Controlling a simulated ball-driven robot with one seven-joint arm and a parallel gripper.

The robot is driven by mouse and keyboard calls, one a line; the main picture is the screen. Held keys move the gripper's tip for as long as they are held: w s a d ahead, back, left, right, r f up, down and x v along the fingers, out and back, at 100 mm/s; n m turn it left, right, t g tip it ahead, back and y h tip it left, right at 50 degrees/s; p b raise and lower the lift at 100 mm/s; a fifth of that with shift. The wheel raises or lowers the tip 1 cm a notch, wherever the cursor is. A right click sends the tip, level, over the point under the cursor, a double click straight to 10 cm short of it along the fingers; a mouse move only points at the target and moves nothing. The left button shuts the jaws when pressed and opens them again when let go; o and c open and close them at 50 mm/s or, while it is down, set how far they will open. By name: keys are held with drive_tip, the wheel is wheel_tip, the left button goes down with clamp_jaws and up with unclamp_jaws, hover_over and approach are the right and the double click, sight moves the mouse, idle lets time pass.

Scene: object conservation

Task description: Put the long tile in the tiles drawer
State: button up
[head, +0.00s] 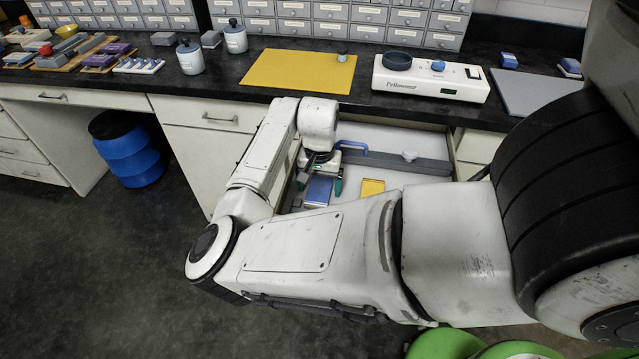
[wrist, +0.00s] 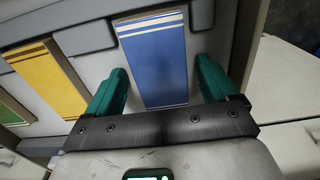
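A long blue tile (wrist: 155,60) with pale stripes at its ends lies in an open drawer (head: 385,137) under the counter. It also shows in the head view (head: 318,192). My gripper (wrist: 162,66) is over the drawer, with its teal fingers apart on either side of the blue tile. In the head view my gripper (head: 320,182) points down at the tile. No firm contact shows between the fingers and the tile. A yellow tile (wrist: 48,75) with stripes lies to the left of it in the wrist view, and right of it in the head view (head: 372,187). My arm hides part of the drawer.
A yellow mat (head: 300,72), a white scale (head: 432,78) and lidded jars (head: 190,58) stand on the counter. A blue barrel (head: 132,155) stands on the floor.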

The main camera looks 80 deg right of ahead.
sight(320, 188)
wheel_tip(320, 188, up, 12)
drive_tip(key=shift+r, duration=0.15)
idle(0.6)
drive_tip(key=shift+s+d, duration=0.1)
